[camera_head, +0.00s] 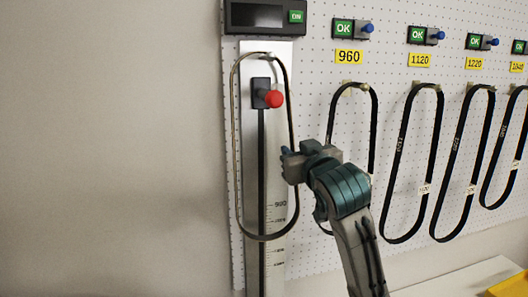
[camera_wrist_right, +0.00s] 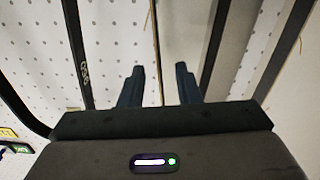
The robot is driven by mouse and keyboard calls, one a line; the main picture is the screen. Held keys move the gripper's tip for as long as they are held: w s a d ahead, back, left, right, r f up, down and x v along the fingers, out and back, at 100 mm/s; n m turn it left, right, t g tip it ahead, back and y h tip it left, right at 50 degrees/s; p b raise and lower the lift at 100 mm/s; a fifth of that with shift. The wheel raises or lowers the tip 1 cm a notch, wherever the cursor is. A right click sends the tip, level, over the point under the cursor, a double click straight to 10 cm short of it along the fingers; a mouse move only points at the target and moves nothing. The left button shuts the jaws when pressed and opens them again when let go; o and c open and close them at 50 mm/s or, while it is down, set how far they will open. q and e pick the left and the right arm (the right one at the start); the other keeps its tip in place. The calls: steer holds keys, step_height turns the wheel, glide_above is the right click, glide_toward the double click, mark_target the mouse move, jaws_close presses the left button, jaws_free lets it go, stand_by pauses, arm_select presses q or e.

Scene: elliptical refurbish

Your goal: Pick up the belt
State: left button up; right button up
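A thin belt loop (camera_head: 236,150) hangs from the peg at the top of the grey measuring plate (camera_head: 247,250). Its right strand (camera_wrist_right: 155,35) runs between the fingers of my right gripper in the right wrist view. My right gripper (camera_head: 288,165) is at the right side of this loop. In the right wrist view its two fingers (camera_wrist_right: 158,85) are apart, with gaps on both sides of the strand. The fingertips are small and partly unclear in the head view. My left gripper is not in view.
A black belt (camera_head: 373,120) hangs under the yellow 960 label (camera_head: 349,57), partly behind my right arm. More black belts hang to the right. A red knob (camera_head: 274,99) sticks out inside the loop. A yellow tray (camera_head: 510,286) is at bottom right.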

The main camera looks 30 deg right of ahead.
steer(key=shift+p+x, duration=0.45)
steer(key=shift+x, duration=0.6)
steer(key=shift+w+d+f, duration=0.1)
steer(key=shift+w, duration=0.25)
steer(key=shift+s, duration=0.1)
jaws_close()
